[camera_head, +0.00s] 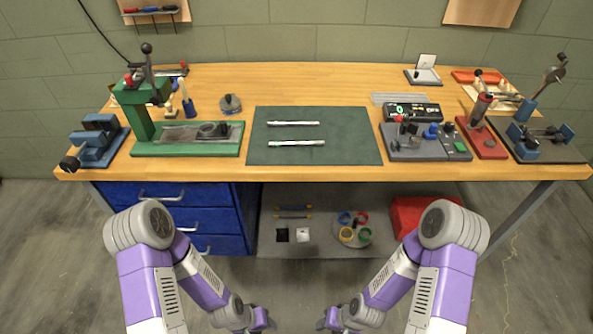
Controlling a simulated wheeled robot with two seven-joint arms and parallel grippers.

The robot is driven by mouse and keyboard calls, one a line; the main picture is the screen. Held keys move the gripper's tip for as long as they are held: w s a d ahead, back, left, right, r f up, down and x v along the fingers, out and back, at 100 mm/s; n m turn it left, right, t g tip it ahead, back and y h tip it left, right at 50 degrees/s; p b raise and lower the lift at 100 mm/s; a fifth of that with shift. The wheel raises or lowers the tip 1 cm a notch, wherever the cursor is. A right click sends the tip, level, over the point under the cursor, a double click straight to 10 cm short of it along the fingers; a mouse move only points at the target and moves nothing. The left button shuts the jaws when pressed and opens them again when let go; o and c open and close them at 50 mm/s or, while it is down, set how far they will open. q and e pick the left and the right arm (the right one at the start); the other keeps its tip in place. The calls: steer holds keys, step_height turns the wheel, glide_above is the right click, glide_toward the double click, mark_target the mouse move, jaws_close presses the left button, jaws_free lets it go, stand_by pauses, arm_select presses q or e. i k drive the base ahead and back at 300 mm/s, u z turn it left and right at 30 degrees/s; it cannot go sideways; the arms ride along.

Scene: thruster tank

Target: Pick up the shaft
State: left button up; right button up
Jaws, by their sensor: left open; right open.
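Two slim silvery shafts lie flat on a dark green mat (341,122) in the middle of the workbench. The rear shaft (293,123) and the front shaft (297,143) lie roughly parallel, a small gap apart, both running left to right. Which of them the task means cannot be told. My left gripper (264,322) and my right gripper (327,322) are low at the bottom of the view, in front of the bench and below its top, far from both shafts. Both are open, with nothing seen between the fingers.
A green press (148,122) and a blue vise (97,140) stand left of the mat. A grey control fixture (425,145), a red stand (482,140) and a blue lever tool (540,140) stand right. The mat around the shafts is clear. The bench's front edge lies between my grippers and the mat.

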mark_target(295, 143)
steer(key=k, duration=0.35)
steer(key=z, duration=1.3)
steer(key=i, duration=1.15)
steer(key=u, duration=1.05)
